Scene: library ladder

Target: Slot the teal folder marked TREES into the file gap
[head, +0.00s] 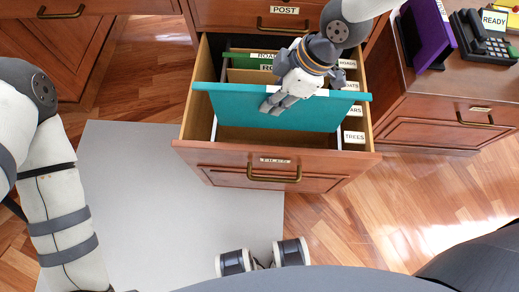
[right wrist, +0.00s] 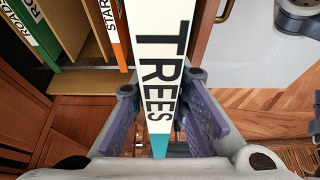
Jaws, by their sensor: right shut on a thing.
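The teal folder (head: 325,112) spans the open drawer (head: 225,165) from side to side in the head view, its top bar overlapping both drawer walls. I cannot tell whether it touches them. In the right wrist view the white TREES tab (right wrist: 158,60) stands between the fingers of my right gripper (right wrist: 160,95). A TREES label (head: 354,137) marks the front slot on the drawer's right side; open space shows there below the folder. My left gripper is out of view; only its arm shows.
A green ROADS folder (head: 240,58) and tan dividers sit behind the teal folder. An orange folder (right wrist: 118,35) shows in the right wrist view. A purple stand (head: 430,35) and black telephone (head: 485,38) are on the right cabinet. A grey mat (head: 130,200) lies left.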

